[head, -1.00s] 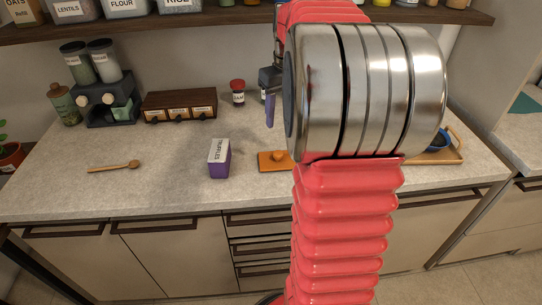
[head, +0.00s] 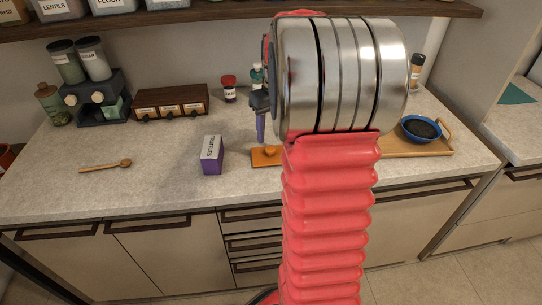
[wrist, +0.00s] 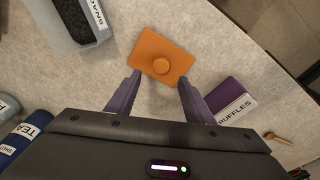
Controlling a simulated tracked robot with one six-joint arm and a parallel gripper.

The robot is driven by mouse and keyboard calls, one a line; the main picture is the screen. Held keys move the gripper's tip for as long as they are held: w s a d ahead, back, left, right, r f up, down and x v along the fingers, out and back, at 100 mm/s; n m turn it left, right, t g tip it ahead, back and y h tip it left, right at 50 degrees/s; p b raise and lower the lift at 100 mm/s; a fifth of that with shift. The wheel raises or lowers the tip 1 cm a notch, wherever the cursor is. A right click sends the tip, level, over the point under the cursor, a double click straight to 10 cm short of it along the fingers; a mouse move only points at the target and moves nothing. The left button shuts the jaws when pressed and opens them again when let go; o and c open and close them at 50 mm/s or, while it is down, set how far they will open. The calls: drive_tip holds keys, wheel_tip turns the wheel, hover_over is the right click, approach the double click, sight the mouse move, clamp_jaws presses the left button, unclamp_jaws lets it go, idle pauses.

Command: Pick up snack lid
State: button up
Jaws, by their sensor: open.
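The snack lid, an orange square plate with a round knob, lies flat on the counter; it shows in the head view (head: 264,157) and the wrist view (wrist: 150,48). My gripper (wrist: 158,79) is open and empty, its two purple fingers pointing toward the lid's near edge, with the knob ahead between their lines. In the head view one purple finger (head: 261,128) shows above and behind the lid; my arm hides the other. A grey container labelled "SNAC…" (wrist: 98,18), open with dark contents, is upper left in the wrist view.
A purple truffles box (head: 211,158) stands left of the lid, close to the right finger in the wrist view (wrist: 227,92). A wooden spoon (head: 105,166) lies farther left. A blue bowl (head: 421,130) sits on a wooden tray (head: 400,150) at right. A tea tin (wrist: 32,130) is lower left in the wrist view.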

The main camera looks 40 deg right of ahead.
sight(271, 148)
drive_tip(key=shift+f, duration=0.3)
drive_tip(key=shift+f, duration=2.65)
drive_tip(key=shift+c, duration=0.2)
clamp_jaws()
